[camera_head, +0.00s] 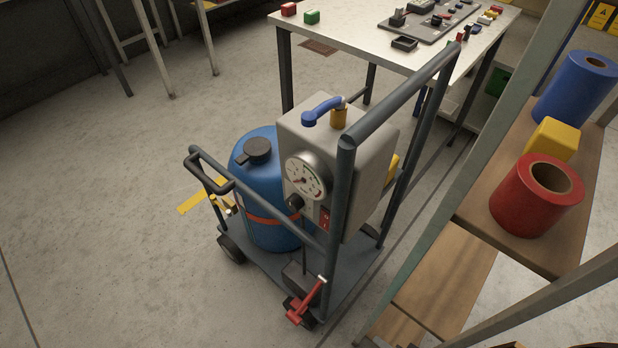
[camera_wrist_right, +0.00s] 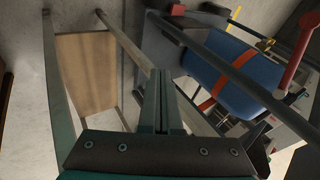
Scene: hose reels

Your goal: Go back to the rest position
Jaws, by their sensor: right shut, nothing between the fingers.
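My right gripper (camera_wrist_right: 160,75) shows in the right wrist view with its two narrow fingers together and nothing between them. It points toward the gap between a wooden shelf board (camera_wrist_right: 88,75) and the cart's blue tank (camera_wrist_right: 240,80), touching neither as far as I can see. I cannot make out the right gripper clearly in the head view. My left gripper is in neither view. In the head view the cart (camera_head: 345,285) carries the blue tank (camera_head: 265,195) and a grey box (camera_head: 370,150) with a round gauge (camera_head: 306,175).
A shelf with wooden boards (camera_head: 440,280) stands close at the right, holding a red roll (camera_head: 535,195), a blue roll (camera_head: 575,88) and a yellow block (camera_head: 550,139). A white table (camera_head: 345,30) stands behind the cart. The floor (camera_head: 110,200) at left is clear.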

